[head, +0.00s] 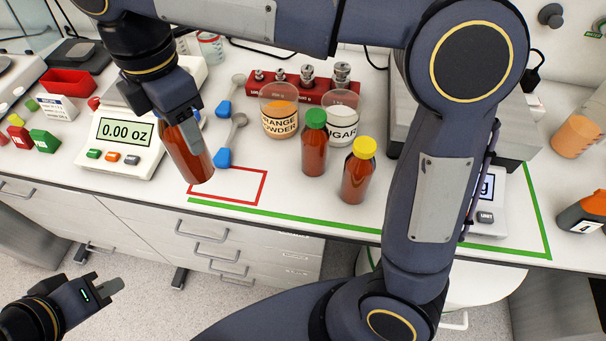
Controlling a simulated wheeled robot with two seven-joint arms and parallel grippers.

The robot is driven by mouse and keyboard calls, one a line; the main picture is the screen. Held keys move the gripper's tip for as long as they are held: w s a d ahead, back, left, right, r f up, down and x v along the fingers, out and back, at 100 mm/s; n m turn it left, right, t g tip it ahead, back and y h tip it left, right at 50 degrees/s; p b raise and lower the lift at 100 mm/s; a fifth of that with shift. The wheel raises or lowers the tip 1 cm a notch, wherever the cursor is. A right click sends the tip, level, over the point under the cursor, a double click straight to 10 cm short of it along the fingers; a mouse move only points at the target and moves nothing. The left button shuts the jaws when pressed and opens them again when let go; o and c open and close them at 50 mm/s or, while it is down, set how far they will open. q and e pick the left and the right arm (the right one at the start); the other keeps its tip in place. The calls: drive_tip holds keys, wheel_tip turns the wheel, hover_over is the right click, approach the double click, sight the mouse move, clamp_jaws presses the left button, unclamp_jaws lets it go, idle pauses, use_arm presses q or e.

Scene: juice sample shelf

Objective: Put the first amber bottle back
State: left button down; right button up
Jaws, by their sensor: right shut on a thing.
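My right gripper (184,112) reaches in from above and is shut on an amber bottle (187,152). This bottle is tilted, its top is hidden by the gripper, and its lower end is beside the red outlined rectangle (262,188). I cannot tell whether it touches the bench. Two other amber bottles stand upright to the right: one with a green cap (315,150) and one with a yellow cap (358,178). My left gripper (104,288) is low at the lower left, in front of the drawers, holding nothing visible; its jaw opening is unclear.
A scale (122,150) reading 0.00 oz stands left of the held bottle. Spoons with blue handles (222,158), an orange powder jar (279,118), a sugar jar (342,125) and a red weight block (262,85) stand behind. Green tape (300,227) runs along the front.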

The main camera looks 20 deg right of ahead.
drive_tip(key=w+d+f+b, duration=0.1)
drive_tip(key=w+d+f, duration=0.2)
drive_tip(key=d+f, duration=1)
drive_tip(key=shift+d, duration=0.25)
drive_tip(key=shift+f, duration=0.15)
drive_tip(key=o, duration=1.2)
drive_tip(key=shift+o, duration=0.2)
